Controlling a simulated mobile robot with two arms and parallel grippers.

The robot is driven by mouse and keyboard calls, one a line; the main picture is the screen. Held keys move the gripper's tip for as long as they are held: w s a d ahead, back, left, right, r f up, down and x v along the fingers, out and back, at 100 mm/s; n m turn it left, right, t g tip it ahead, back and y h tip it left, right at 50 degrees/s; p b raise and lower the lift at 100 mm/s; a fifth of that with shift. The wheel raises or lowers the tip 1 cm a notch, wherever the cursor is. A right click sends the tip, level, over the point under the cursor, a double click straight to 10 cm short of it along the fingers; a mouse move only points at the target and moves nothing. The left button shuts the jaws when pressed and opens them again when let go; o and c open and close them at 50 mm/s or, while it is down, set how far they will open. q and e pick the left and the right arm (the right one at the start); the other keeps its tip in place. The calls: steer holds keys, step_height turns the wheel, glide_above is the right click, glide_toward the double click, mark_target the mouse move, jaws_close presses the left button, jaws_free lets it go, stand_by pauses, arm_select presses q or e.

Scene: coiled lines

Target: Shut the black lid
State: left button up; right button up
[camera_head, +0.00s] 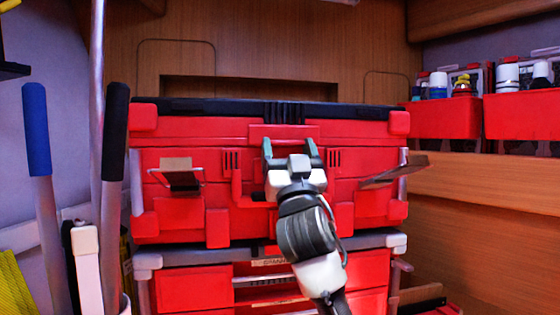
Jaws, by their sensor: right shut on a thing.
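A big red toolbox (190,160) stands in the middle, with a black lid (205,107) along its top. The lid looks level and down on the red body; I cannot tell whether a thin gap is left. My right gripper (290,150) is at the middle of the toolbox front, just below the lid, its two fingers apart around a red front piece (284,132). The exact contact is partly hidden by the gripper. A latch-like flap sticks out at the left (180,180) and another at the right (395,172). My left gripper is not in view.
The toolbox rests on a second red drawer box (190,285). Blue (37,130) and black (115,130) handled poles stand close at left. Red bins (445,117) with bottles sit on a wooden shelf at right. A wooden wall (300,50) is behind.

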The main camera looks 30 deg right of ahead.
steer(key=shift+w+a+f+y, duration=0.2)
steer(key=shift+f+y, duration=0.1)
steer(key=shift+f, duration=0.15)
steer(key=o, duration=1)
steer(key=shift+s, duration=0.1)
steer(key=shift+c, duration=0.2)
steer(key=o, duration=0.3)
steer(key=shift+s+r, duration=0.1)
steer(key=shift+s+d, duration=0.1)
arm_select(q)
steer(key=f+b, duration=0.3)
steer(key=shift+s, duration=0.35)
arm_select(e)
steer(key=v, duration=1)
steer(key=shift+a+f, duration=0.25)
steer(key=shift+f, duration=0.05)
steer(key=shift+s, duration=0.1)
